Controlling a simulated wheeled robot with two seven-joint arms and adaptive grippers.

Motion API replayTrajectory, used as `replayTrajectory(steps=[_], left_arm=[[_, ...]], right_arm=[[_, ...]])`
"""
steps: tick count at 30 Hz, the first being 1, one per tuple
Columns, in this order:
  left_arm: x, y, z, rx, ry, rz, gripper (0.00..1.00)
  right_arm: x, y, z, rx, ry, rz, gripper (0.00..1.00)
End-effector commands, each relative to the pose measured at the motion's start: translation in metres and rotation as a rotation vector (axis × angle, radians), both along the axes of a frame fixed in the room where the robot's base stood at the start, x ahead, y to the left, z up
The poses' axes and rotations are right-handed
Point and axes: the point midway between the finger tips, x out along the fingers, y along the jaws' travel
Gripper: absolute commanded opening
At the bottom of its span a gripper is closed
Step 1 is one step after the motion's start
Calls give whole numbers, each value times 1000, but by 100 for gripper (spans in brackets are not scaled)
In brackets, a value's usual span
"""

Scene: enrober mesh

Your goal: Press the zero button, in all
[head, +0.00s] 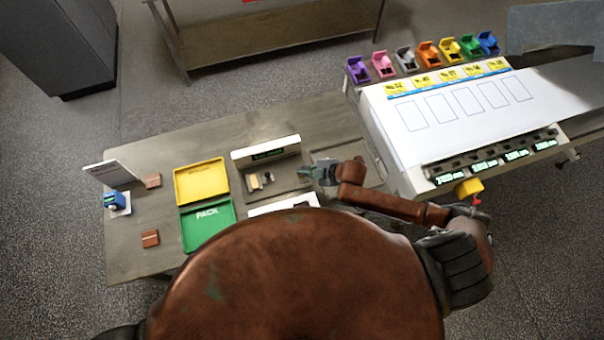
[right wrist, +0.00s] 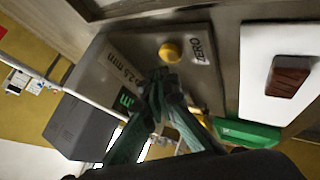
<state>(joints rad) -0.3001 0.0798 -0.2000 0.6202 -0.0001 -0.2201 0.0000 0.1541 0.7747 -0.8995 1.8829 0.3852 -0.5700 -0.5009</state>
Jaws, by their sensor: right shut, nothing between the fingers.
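The zero button is a round yellow knob (right wrist: 170,52) beside the word ZERO on a grey plate (right wrist: 208,88) in the right wrist view. My right gripper (right wrist: 160,74) is shut and empty. Its green fingertips show just below the button in that view; I cannot tell whether they touch it. In the head view the right gripper (head: 304,173) is over the right side of the gauge plate (head: 287,182) and hides the button. The gauge's display box (head: 265,152) stands behind the plate. My left gripper is not in view.
Yellow (head: 201,181) and green (head: 208,226) trays lie left of the gauge. A white board (right wrist: 258,75) with a brown piece (right wrist: 290,75) lies near the plate. Brown blocks (head: 151,238) sit further left. A large white machine (head: 460,105) with coloured holders stands right.

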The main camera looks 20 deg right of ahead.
Motion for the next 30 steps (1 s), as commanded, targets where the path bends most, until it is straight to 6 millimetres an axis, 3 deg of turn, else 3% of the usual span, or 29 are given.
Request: replayTrajectory(steps=[30], left_arm=[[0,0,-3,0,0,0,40]], right_arm=[[0,0,-11,0,0,0,0]])
